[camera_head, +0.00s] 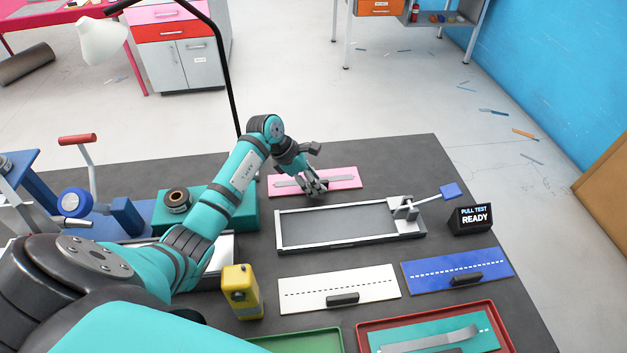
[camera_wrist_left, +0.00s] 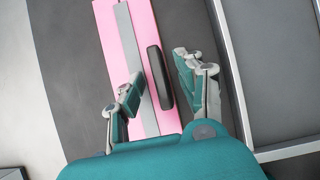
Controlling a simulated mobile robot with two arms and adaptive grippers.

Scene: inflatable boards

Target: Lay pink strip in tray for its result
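The pink strip (camera_head: 345,178) lies flat on the dark table behind the grey framed pull-test rig (camera_head: 345,220). In the wrist view, the pink strip (camera_wrist_left: 112,40) carries a grey band and a dark raised handle (camera_wrist_left: 159,77). My left gripper (camera_head: 317,186) is over the strip's near edge. Its fingers (camera_wrist_left: 157,82) are apart on either side of the handle, with no visible grip on it. A green tray (camera_head: 300,342) is partly cut off at the front. A red tray (camera_head: 366,330) at front right holds a teal board with a grey band. My right gripper is not in view.
A sign (camera_head: 475,218) reads "PULL TEST READY" beside the rig's blue-ended lever (camera_head: 449,190). White (camera_head: 340,282) and blue (camera_head: 455,265) boards with dark handles lie in front. A yellow device (camera_head: 242,290) stands near my left arm. A lamp stands behind.

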